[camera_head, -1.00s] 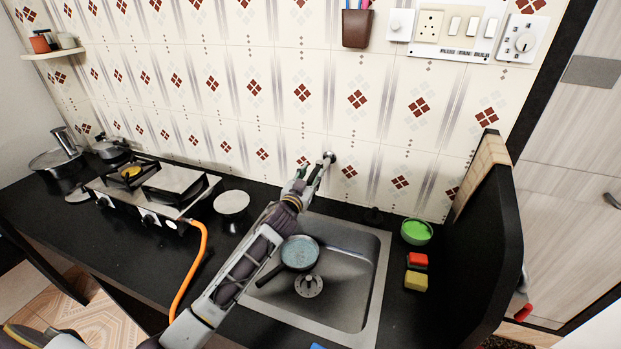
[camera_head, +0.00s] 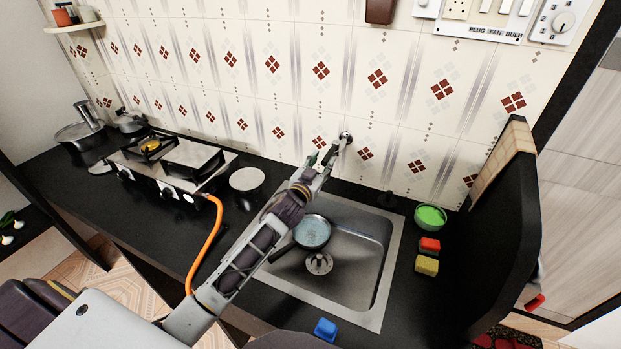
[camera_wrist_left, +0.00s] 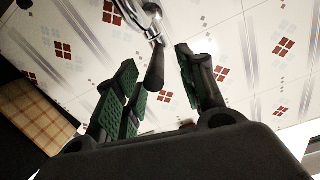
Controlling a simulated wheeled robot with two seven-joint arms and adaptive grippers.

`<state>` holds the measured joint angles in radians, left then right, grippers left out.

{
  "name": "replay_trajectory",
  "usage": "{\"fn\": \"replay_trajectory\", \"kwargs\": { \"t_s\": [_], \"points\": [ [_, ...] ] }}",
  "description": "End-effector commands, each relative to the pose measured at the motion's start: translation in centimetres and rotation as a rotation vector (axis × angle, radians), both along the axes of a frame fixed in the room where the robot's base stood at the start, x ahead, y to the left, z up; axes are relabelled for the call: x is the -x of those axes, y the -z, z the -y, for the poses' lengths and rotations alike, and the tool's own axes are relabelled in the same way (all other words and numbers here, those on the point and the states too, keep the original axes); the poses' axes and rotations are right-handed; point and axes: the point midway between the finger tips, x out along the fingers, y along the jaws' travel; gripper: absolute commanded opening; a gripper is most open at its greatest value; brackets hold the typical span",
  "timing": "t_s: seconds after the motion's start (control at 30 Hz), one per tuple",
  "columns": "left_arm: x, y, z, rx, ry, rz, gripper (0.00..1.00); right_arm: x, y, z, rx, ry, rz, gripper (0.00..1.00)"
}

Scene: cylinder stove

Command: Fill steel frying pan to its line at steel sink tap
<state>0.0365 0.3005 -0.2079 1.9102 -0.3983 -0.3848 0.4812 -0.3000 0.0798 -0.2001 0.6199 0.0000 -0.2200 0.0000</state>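The steel frying pan (camera_head: 313,231) sits in the steel sink (camera_head: 366,285), near the drain, its dark handle pointing left toward my arm. Its inside looks bluish grey; I cannot make out a water level or line. The steel tap (camera_head: 346,137) comes out of the tiled wall above the sink. My left gripper (camera_head: 322,158) is at the tap. In the left wrist view its green-padded fingers (camera_wrist_left: 157,68) stand apart, with the tap's dark end piece (camera_wrist_left: 155,72) between them and gaps visible. My right gripper is not in view.
A gas stove (camera_head: 170,165) with an orange hose (camera_head: 208,245) stands left of the sink. A white round lid or plate (camera_head: 246,179) lies between them. A green bowl (camera_head: 430,216) and red and yellow sponges (camera_head: 427,265) sit right, before a black partition (camera_head: 500,230). A blue block (camera_head: 325,329) is in front.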

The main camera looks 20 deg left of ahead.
Motion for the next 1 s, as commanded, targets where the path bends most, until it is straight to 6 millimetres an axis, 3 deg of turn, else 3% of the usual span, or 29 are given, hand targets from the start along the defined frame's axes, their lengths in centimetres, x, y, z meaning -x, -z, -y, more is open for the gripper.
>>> {"fn": "replay_trajectory", "kwargs": {
  "t_s": [0.7, 1.0],
  "points": [
    [6.0, 0.0, -0.4, 0.000, -0.001, 0.001, 0.40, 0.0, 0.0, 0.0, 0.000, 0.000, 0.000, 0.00],
    [7.6, -0.1, -0.4, -0.002, 0.000, 0.002, 0.40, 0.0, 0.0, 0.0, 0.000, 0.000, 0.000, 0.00]
  ]
}}
